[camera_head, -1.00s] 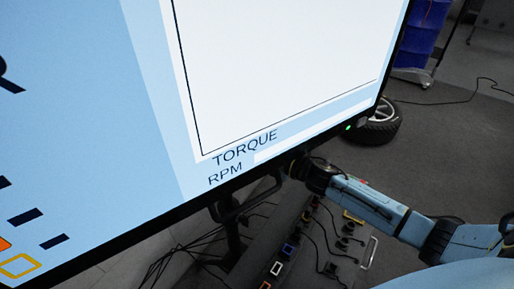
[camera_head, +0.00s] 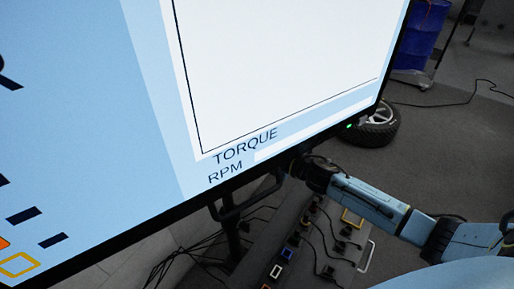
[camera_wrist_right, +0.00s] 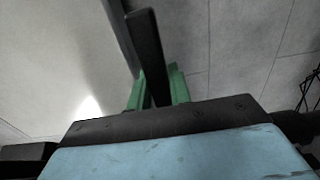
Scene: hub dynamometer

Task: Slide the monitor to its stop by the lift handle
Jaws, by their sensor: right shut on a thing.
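The monitor (camera_head: 70,110) fills the upper left of the head view. Its light blue screen shows a white chart panel with TORQUE and RPM labels. The dark lift handle (camera_head: 240,206) hangs under its lower edge. My right gripper (camera_head: 291,168) is at the handle's right end, close under the monitor's edge; its fingers are mostly hidden there. In the right wrist view, the green fingers of my right gripper (camera_wrist_right: 158,92) are shut on the dark bar of the lift handle (camera_wrist_right: 148,45). My left gripper is in neither view. The stop cannot be made out.
A tyre (camera_head: 382,138) lies on the grey floor behind the monitor's right corner. A blue drum (camera_head: 427,35) stands on a cart at the top right. Below the monitor, a grey console (camera_head: 322,245) carries several connectors and loose black cables. Floor at right is mostly clear.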

